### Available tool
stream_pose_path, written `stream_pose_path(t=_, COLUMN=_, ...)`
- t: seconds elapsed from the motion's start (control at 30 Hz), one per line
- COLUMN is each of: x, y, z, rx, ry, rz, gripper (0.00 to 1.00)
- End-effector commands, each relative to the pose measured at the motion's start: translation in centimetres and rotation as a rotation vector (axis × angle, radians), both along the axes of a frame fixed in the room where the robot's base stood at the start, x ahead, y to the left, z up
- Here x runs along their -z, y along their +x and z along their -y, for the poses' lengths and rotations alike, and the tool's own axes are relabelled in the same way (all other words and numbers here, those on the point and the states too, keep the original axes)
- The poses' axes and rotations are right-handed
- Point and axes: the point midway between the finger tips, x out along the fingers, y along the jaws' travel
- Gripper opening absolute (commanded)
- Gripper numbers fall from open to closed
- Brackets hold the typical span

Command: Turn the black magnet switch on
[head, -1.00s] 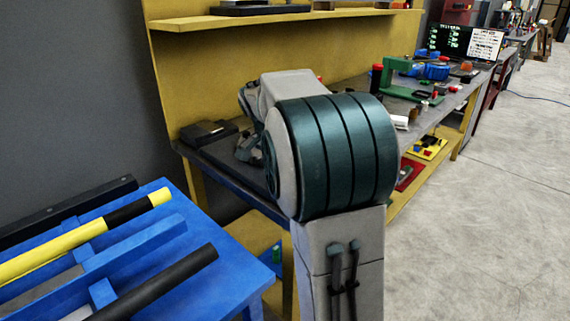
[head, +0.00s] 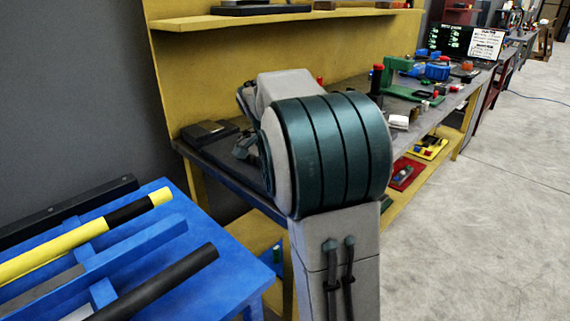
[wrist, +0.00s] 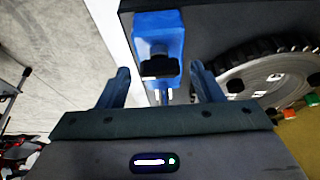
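In the wrist view a blue block (wrist: 158,28) carries the black switch (wrist: 158,64) on its face, with thin light pins or rods below it. The block stands against a dark plate. My gripper (wrist: 160,72) is open, with one blue finger to the left of the switch and one to its right. There are gaps on both sides, and I see no contact. How far the fingertips are from the switch in depth I cannot tell. In the head view my own arm hides the gripper, and I cannot make out the switch there.
In the head view a blue rack (head: 190,265) with bars stands at left. A long workbench (head: 235,180) with tools runs behind my arm. Floor at right is clear.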

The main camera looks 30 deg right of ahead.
Motion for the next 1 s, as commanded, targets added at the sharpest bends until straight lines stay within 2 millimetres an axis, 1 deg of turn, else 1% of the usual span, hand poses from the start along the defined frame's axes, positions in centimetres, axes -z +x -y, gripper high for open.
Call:
stream_pose_path(t=0.17, x=-0.3, y=0.0, z=-0.1, rx=-0.001, ry=0.0, rz=0.001, gripper=0.6)
stream_pose_path(t=0.27, x=-1.3, y=-0.1, z=-0.5, rx=-0.002, ry=0.0, rz=0.003, gripper=0.6)
stream_pose_path(t=0.37, x=-3.0, y=-0.3, z=-1.1, rx=-0.002, ry=-0.001, rz=0.004, gripper=0.6)
stream_pose_path(t=0.5, x=-6.1, y=-0.7, z=-2.3, rx=-0.002, ry=0.0, rz=0.006, gripper=0.6)
stream_pose_path(t=0.7, x=-10.0, y=-1.3, z=-3.9, rx=-0.002, ry=0.0, rz=0.003, gripper=0.6)
stream_pose_path(t=0.8, x=-11.4, y=-1.5, z=-4.4, rx=-0.002, ry=0.0, rz=0.002, gripper=0.6)
stream_pose_path(t=0.9, x=-12.3, y=-1.6, z=-4.8, rx=-0.001, ry=-0.001, rz=0.001, gripper=0.6)
stream_pose_path(t=1.0, x=-12.7, y=-1.7, z=-5.0, rx=-0.001, ry=-0.001, rz=0.001, gripper=0.6)
